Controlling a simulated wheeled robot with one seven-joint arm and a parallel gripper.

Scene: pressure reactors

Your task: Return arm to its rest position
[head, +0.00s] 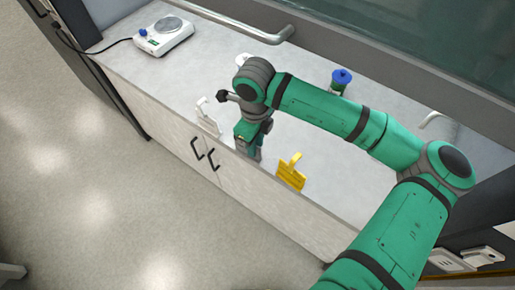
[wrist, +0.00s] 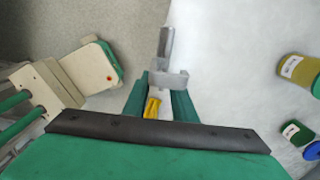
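My green arm (head: 330,112) reaches left over the bench top in the head view, with its elbow at the right. My gripper (head: 250,150) points down over the front part of the bench, between a white stand (head: 207,118) and a yellow stand (head: 291,172). In the wrist view my gripper's two green fingers (wrist: 160,103) are apart, with a small yellow patch (wrist: 152,108) showing between them. A grey metal piece (wrist: 166,62) shows at the fingertips; I cannot tell whether it touches them.
A white balance (head: 163,36) stands at the bench's far left. A blue-capped bottle (head: 341,80) stands behind my forearm; it also shows in the wrist view (wrist: 305,140), below an olive-capped container (wrist: 300,68). Cabinet handles (head: 205,153) stick out in front. The floor (head: 90,200) at left is clear.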

